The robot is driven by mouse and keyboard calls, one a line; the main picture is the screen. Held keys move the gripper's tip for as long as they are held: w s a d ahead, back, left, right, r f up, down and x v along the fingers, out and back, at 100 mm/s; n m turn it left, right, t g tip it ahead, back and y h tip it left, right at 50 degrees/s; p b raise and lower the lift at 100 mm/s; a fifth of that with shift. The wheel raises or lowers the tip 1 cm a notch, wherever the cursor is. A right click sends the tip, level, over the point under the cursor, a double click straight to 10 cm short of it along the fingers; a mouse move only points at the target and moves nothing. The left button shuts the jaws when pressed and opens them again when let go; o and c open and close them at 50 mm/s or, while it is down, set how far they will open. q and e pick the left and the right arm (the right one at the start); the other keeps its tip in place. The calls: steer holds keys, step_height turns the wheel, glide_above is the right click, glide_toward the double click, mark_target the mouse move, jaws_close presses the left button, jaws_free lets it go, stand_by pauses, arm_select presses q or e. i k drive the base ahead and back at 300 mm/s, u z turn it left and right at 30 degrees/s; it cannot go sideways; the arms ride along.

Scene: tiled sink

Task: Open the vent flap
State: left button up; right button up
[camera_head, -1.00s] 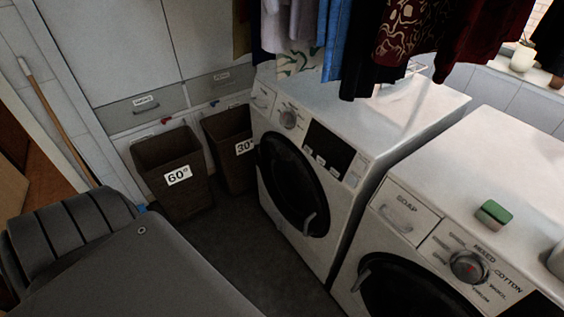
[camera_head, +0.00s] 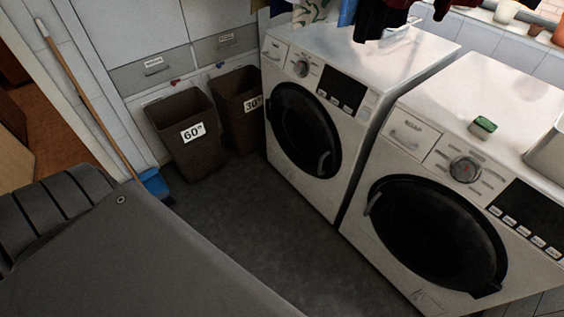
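I cannot make out a clear vent flap in this view. The nearest washing machine (camera_head: 392,141) stands at the right, with a round dark door and a small square panel (camera_head: 429,301) low on its front, partly cut by the picture's lower edge. I cannot tell whether that panel is a vent flap. Neither of my grippers shows in the head view.
A second white washing machine (camera_head: 384,62) stands beyond the first. Two brown bins marked 60° (camera_head: 190,155) and 30° (camera_head: 238,120) stand by the back wall. Dark floor (camera_head: 240,215) lies open between.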

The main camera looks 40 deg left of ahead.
mark_target(281, 163)
steer(key=u, duration=0.8)
steer(key=i, duration=0.1)
